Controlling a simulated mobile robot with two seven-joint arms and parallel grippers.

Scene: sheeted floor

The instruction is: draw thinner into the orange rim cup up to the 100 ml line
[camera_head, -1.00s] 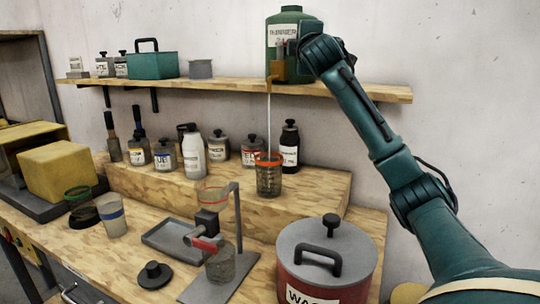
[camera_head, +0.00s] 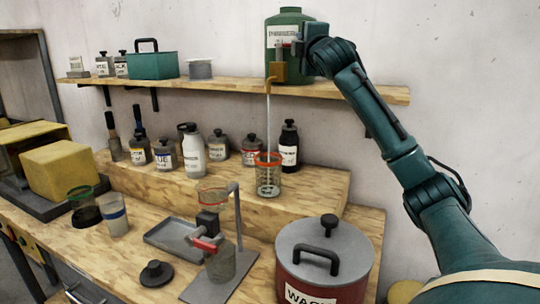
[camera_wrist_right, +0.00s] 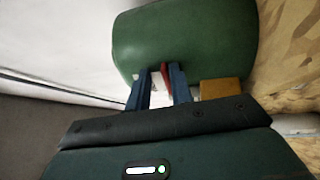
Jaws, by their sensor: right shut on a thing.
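The green thinner can (camera_head: 288,18) stands on the wall shelf, with a brass-coloured tap (camera_head: 278,72) at its front. A thin pale stream (camera_head: 268,120) runs from the tap down into the orange rim cup (camera_head: 268,180), which stands upright on the raised wooden step below. The cup is clear with markings; its exact liquid level is too small to read. My right gripper (camera_head: 290,45) is at the can's front by the tap. In the right wrist view its blue fingers (camera_wrist_right: 160,88) are closed on a small red tap lever (camera_wrist_right: 166,76). My left gripper is out of view.
A lidded waste drum (camera_head: 330,250) stands at the front right. A dark bottle (camera_head: 289,148) and several labelled jars stand behind the cup. A stand with a funnel cup (camera_head: 212,200) and a grey tray (camera_head: 172,238) are in front.

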